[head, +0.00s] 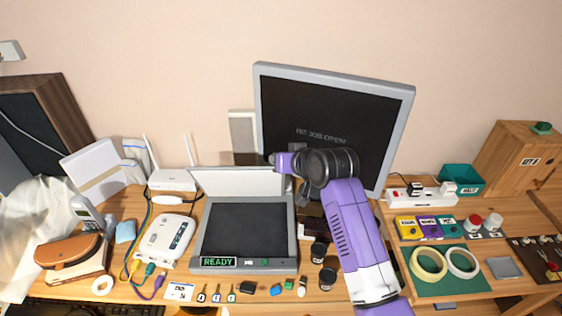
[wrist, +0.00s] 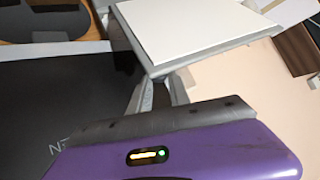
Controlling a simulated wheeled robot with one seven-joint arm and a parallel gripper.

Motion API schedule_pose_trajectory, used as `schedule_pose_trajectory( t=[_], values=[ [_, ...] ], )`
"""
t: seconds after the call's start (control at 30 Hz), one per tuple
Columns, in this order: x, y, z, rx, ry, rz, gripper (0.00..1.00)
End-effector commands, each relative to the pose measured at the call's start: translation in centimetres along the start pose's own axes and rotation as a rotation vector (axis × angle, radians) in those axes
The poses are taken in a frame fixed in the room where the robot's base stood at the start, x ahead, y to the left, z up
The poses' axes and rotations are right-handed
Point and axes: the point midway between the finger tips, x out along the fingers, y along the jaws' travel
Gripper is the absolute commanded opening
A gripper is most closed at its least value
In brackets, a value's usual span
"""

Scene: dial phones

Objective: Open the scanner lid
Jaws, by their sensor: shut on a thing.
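The grey scanner (head: 245,232) stands mid-desk with its dark glass bed uncovered and a green READY display on its front. Its lid (head: 238,182) is raised at the back edge, its white underside facing forward. The lid also shows in the wrist view (wrist: 190,30) as a white panel with a grey rim. My gripper (head: 283,163) is at the lid's upper right corner. In the wrist view its grey fingers (wrist: 160,88) are shut on the lid's grey rim. The exact contact is partly hidden by my wrist in the head view.
A large monitor (head: 335,120) stands close behind and right of the lid, behind my arm. A white router (head: 172,180) and a white cabled box (head: 165,238) stand to the left. Small keys and dark jars (head: 327,279) lie along the front and right.

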Motion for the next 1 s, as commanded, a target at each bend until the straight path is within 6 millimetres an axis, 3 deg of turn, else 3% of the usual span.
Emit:
schedule_pose_trajectory(
  t=[0.2, 0.23, 0.3, 0.73, 1.0],
  values=[
    [-0.1, 0.1, -0.3, 0.0, 0.007, 0.002, 0.0],
    [-0.1, 0.1, -0.3, 0.0, 0.007, 0.002, 0.29],
    [-0.1, 0.1, -0.3, 0.0, 0.006, 0.002, 0.42],
    [-0.5, 0.1, 0.0, 0.0, 0.002, 0.001, 0.42],
    [-4.0, 0.1, -0.1, 0.0, 0.005, 0.001, 0.42]
  ],
)
